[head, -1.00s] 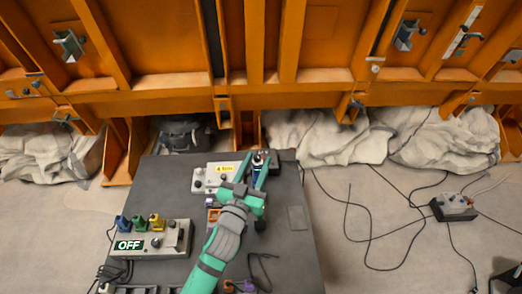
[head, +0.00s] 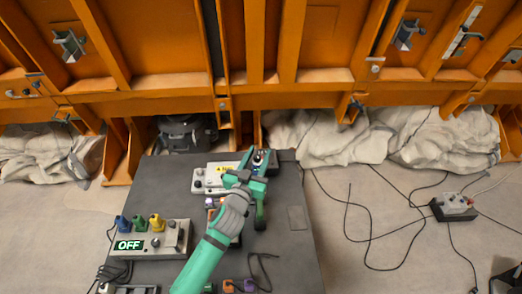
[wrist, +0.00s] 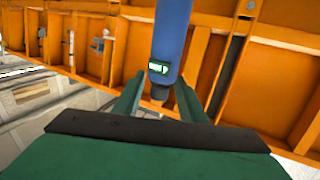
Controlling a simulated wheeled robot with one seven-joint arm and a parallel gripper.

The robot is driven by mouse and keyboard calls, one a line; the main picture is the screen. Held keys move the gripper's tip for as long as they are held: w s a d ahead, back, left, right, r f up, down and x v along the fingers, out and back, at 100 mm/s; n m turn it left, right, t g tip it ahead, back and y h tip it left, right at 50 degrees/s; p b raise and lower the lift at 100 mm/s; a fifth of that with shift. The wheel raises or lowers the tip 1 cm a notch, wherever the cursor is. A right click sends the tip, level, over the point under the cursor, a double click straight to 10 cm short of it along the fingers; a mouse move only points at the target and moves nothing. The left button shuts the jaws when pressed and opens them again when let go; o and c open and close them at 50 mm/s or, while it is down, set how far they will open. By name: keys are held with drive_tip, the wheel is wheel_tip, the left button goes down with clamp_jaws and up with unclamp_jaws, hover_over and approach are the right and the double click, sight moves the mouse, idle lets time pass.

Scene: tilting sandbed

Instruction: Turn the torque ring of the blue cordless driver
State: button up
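The blue cordless driver (wrist: 172,35) hangs into the top of the wrist view, with a small green-and-white panel and a dark end (wrist: 160,92). In the head view its upper part (head: 262,157) shows small near the dark bench's far edge, mostly covered by my gripper. My gripper (wrist: 160,80) is open. Its two green fingers stand on either side of the driver's lower part, with a visible gap on each side. In the head view my gripper (head: 259,158) reaches to the driver from the near side. I cannot make out the torque ring clearly.
The dark bench (head: 285,260) carries a white box with a yellow label (head: 208,180) left of my gripper. An outlet box reading OFF (head: 150,242) with coloured plugs stands at its left. An orange ribbed structure (head: 290,50) rises behind. A grey box (head: 455,206) with cables lies on the floor.

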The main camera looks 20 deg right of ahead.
drive_tip(key=shift+x, duration=1.4)
clamp_jaws()
